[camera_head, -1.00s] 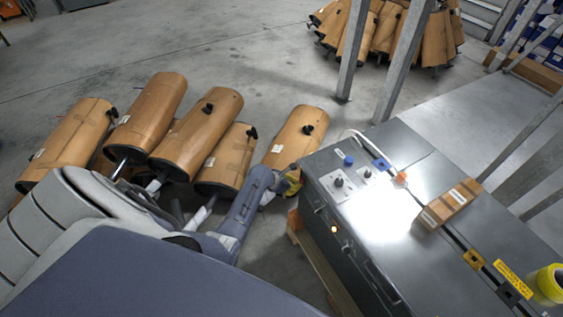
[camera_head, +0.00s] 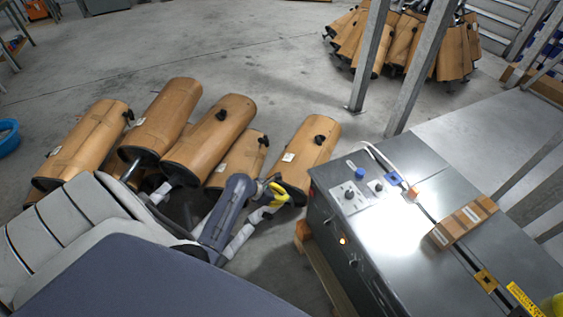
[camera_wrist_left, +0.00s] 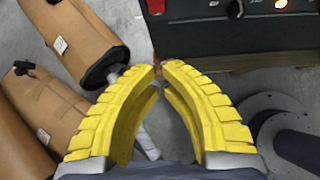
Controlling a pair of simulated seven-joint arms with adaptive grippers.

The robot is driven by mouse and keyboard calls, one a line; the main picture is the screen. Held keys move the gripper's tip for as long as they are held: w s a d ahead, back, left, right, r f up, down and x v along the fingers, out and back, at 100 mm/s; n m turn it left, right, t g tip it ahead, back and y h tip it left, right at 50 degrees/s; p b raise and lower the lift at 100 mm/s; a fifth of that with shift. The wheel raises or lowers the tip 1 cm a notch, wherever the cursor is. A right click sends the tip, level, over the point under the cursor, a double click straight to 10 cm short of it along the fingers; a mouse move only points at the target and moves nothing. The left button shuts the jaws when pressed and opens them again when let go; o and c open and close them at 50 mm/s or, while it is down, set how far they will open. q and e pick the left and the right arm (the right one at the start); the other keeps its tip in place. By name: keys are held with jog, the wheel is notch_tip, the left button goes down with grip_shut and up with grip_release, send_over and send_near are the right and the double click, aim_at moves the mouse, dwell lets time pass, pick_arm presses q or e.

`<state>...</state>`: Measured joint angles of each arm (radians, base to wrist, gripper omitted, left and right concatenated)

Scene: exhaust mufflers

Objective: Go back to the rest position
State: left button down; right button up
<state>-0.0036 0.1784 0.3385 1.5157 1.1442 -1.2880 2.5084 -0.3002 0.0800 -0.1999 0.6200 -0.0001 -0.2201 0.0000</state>
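In the head view my left arm reaches in from the left. Its yellow-fingered left gripper (camera_head: 278,194) is over the near end of the rightmost brown muffler (camera_head: 309,147), just left of the grey cabinet (camera_head: 319,215). In the left wrist view the two ribbed yellow fingers (camera_wrist_left: 160,70) bow outward and their tips almost meet. Nothing is held between them. The same view shows brown mufflers (camera_wrist_left: 75,40) on the left and the cabinet's dark front (camera_wrist_left: 215,35) beyond the fingertips. My right gripper is not in view.
Several brown mufflers (camera_head: 208,138) lie on the floor beyond my left arm. More mufflers (camera_head: 406,42) are heaped at the back, behind grey metal posts (camera_head: 420,65). Small brown boxes (camera_head: 462,222) lie on the cabinet top. Open concrete floor (camera_head: 270,75) lies behind the near mufflers.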

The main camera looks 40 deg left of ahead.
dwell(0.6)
pick_arm(q)
jog(key=a+f+m+y, duration=0.3)
jog(key=f+m, duration=0.4)
jog(key=m, duration=0.3)
jog(key=s+d+f+m+g+y, duration=0.2)
jog(key=s+d+f+m, duration=0.1)
jog(key=s+f+m, duration=1.05)
jog(key=s+d+f+m+g, duration=0.1)
jog(key=s+d+f+m, duration=0.2)
jog(key=s, duration=0.8)
jog(key=s+d+f+m+g, duration=0.1)
jog(key=s+d+f+m, duration=0.3)
jog(key=s+f, duration=0.3)
jog(key=s+d+f+m+g, duration=0.2)
jog(key=s+f, duration=0.4)
jog(key=s, duration=1.1)
jog(key=d+m, duration=0.1)
jog(key=d, duration=0.1)
jog(key=shift+s+d+m+h, duration=0.15)
jog(key=shift+d+m+h, duration=0.15)
jog(key=shift+m+h, duration=0.1)
